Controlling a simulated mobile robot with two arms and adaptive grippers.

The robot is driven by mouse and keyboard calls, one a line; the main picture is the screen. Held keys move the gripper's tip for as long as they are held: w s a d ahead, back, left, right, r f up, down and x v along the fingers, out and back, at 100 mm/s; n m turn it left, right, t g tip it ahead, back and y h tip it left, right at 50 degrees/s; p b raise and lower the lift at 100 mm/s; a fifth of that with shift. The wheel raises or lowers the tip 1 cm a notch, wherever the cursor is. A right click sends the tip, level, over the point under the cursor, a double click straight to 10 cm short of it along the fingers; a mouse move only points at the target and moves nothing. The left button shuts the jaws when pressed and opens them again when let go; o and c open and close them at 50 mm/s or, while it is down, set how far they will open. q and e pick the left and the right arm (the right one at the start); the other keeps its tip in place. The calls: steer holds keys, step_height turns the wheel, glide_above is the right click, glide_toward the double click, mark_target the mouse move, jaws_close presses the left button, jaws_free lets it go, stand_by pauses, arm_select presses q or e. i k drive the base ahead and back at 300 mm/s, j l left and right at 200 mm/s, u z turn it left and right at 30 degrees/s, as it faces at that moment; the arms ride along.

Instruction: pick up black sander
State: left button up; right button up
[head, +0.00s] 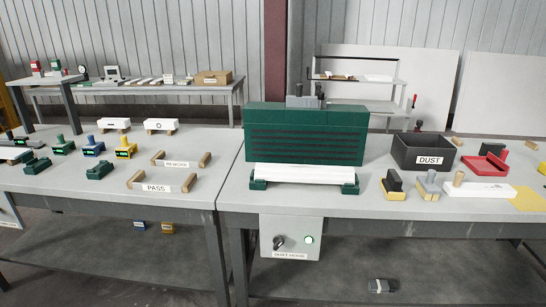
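A black sander (393,184) with a yellow base stands upright on the right workbench (400,210), close to its front edge. A grey sander (430,185), also with a yellow base, stands just to its right. The black sander is apart from the green rack and its white board on the left. Neither of my grippers shows in the head view.
A large green machine (306,135) stands behind a white board (305,173) on green supports. A black DUST bin (424,152) is behind the sanders. A white block (490,190) and red tray (484,163) lie right. A small dark object (381,286) lies below the bench.

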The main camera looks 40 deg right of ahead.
mark_target(391, 185)
steer(key=k+l+z, duration=0.1)
steer(key=z, duration=1.9)
steer(key=i+l, duration=0.05)
